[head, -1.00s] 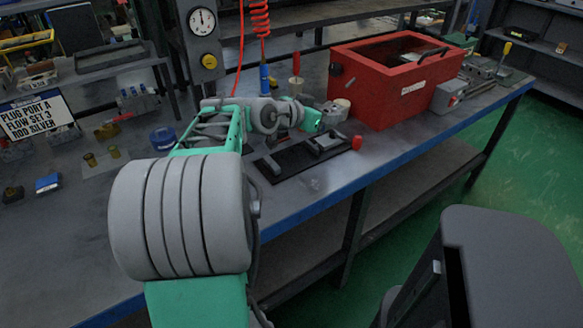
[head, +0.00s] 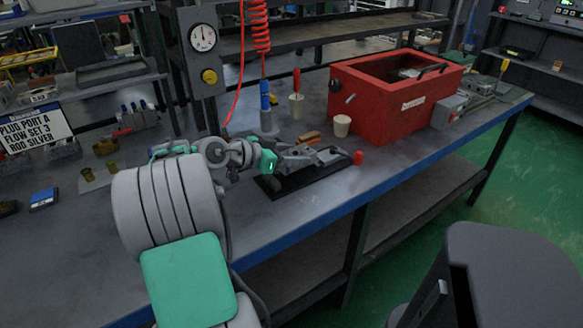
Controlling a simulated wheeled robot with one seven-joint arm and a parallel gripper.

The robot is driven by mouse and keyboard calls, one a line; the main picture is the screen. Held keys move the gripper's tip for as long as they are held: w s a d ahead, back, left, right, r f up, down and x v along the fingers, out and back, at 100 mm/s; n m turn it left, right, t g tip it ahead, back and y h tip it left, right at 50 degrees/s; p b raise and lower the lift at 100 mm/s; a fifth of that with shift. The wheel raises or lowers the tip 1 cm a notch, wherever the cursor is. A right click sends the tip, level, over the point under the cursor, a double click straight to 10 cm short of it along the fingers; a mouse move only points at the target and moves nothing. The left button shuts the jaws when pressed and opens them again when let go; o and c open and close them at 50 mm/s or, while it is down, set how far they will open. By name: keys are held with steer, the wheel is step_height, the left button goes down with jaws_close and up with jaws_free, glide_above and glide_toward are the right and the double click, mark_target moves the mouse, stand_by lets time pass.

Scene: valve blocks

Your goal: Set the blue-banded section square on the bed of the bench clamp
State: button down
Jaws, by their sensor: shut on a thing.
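The bench clamp has a dark base (head: 272,188), grey metal parts on top and a red knob (head: 358,157) at its right end. My gripper (head: 282,160) is low at the left end of the clamp, pointing right. It is shut on a grey piece, which I take to be the section; its outline merges with the grey clamp parts. No blue band can be made out on it. I cannot tell whether it touches the bed or sits square. My wrist and forearm hide part of the clamp's left side.
A red toolbox (head: 372,101) stands behind the clamp to the right. A pale cup (head: 341,126), a pot with a red-handled tool (head: 296,100) and a blue cylinder (head: 265,95) stand behind. A brown piece (head: 309,137) lies just beyond the clamp. The bench front edge is clear.

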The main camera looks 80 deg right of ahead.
steer(key=shift+w+f, duration=0.15)
steer(key=shift+f, duration=0.8)
steer(key=shift+w+f, duration=0.15)
steer(key=shift+f, duration=0.75)
steer(key=shift+f+b, duration=0.1)
steer(key=shift+b, duration=0.2)
steer(key=c, duration=0.6)
jaws_free()
steer(key=shift+w+a+r, duration=0.2)
steer(key=p+v, duration=0.1)
steer(key=v, duration=1)
steer(key=shift+w+a, duration=0.15)
steer(key=shift+r, duration=0.1)
